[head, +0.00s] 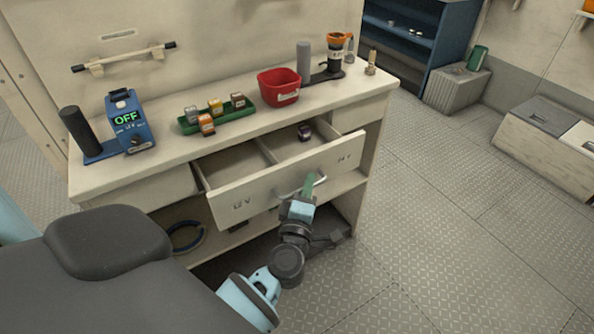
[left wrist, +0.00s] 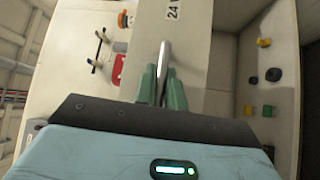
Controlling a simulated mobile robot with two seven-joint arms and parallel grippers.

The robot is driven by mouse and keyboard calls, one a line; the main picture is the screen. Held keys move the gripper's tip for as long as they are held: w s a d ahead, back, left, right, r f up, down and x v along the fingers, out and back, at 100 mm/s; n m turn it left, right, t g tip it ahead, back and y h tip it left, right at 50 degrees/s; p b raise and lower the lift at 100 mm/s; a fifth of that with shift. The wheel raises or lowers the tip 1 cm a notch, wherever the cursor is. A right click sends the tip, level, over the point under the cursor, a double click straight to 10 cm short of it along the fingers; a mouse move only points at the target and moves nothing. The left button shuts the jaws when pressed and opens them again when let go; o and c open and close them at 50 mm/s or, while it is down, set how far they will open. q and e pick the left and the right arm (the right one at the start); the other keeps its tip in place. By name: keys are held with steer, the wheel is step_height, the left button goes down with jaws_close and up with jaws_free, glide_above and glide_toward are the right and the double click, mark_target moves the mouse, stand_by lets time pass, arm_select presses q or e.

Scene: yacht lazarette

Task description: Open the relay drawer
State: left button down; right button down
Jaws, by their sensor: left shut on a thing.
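The relay drawer (head: 288,178) under the bench top is pulled out, and its inside shows. A divider splits it into a left and a right compartment. A small dark block (head: 304,131) lies in the right compartment; the visible part of the left one looks empty. My left gripper (head: 310,186) is at the drawer front, its green fingers shut on the metal bar handle (head: 288,192). In the left wrist view the handle (left wrist: 165,58) runs between the fingers (left wrist: 162,86), beside the "24 V" marking. My right gripper is not in view.
On the bench top (head: 225,145) stand a blue meter reading OFF (head: 130,120), a green tray (head: 188,127) with several small blocks, a red bin (head: 278,88) and a black-and-orange device (head: 338,58). An open shelf lies below. The floor (head: 450,200) at right is clear.

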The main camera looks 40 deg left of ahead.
arm_select(q)
steer(key=shift+s+d, duration=0.35)
steer(key=shift+d, duration=0.5)
steer(key=shift+s+d, duration=0.35)
steer(key=shift+d, duration=0.45)
steer(key=shift+s+d, duration=0.35)
steer(key=shift+d, duration=0.5)
steer(key=c, duration=1.8)
jaws_free()
steer(key=shift+o, duration=0.2)
